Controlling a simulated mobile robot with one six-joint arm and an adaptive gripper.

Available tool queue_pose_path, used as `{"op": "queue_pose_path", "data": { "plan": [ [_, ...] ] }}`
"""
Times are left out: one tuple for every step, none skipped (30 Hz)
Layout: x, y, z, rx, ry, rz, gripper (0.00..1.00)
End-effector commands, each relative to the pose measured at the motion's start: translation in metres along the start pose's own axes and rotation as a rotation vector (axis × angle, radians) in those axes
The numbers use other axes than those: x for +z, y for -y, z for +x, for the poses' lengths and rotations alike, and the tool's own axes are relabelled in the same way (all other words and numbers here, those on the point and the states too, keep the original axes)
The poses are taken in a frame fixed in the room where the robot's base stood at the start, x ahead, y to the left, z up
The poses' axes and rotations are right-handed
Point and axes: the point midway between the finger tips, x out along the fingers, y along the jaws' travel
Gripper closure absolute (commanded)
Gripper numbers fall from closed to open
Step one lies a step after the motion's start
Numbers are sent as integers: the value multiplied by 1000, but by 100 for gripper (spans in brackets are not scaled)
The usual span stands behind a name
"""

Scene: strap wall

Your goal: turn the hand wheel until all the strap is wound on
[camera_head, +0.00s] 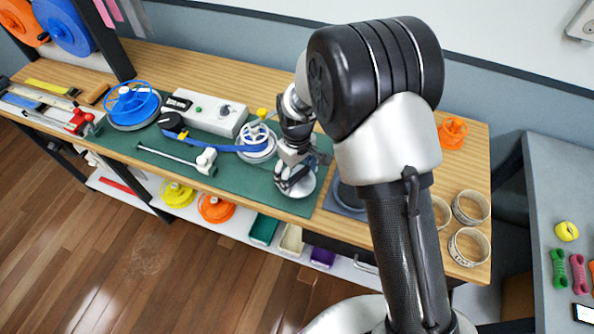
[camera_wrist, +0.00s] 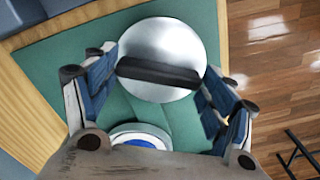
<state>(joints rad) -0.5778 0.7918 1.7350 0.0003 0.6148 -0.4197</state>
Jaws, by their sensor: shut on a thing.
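The hand wheel is a silver disc with a dark bar across its face; it shows in the wrist view (camera_wrist: 160,88) and, partly covered, in the head view (camera_head: 301,188). My gripper (camera_head: 291,175) is shut on the hand wheel from above, with its fingers in the wrist view (camera_wrist: 160,80) at either end of the bar. A blue strap (camera_head: 228,148) runs from near a black roller to a white reel (camera_head: 255,155) left of my gripper. A blue reel (camera_head: 133,105) stands at the left. The blue winding on the white reel shows partly in the wrist view (camera_wrist: 140,140).
A grey-white control box (camera_head: 215,112) stands behind the strap. A white clamp on a rod (camera_head: 206,160) lies in front on the green mat (camera_head: 270,198). Tape rings (camera_head: 468,245) and an orange spool (camera_head: 452,132) are at the bench's right. My arm hides part of the bench.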

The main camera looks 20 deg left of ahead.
Motion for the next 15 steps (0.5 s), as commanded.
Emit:
{"op": "queue_pose_path", "data": {
  "plan": [
    [0, 0, -1, 0, 0, 42, 47],
    [0, 0, -1, 0, 0, 71, 47],
    [0, 0, -1, 0, 0, 109, 47],
    [0, 0, -1, 0, 0, 137, 47],
    [0, 0, -1, 0, 0, 166, 47],
    [0, 0, -1, 0, 0, 203, 47],
    [0, 0, -1, 0, 0, 232, 47],
    [0, 0, -1, 0, 0, 261, 47],
    [0, 0, -1, 0, 0, 298, 47],
    [0, 0, -1, 0, 0, 327, 47],
    [0, 0, -1, 0, 0, 356, 47],
    [0, 0, -1, 0, -1, 393, 47],
    [0, 0, -1, 0, -1, 422, 47],
    [0, 0, -1, 0, -1, 450, 47],
    [0, 0, -1, 0, -1, 488, 47]
  ]
}}
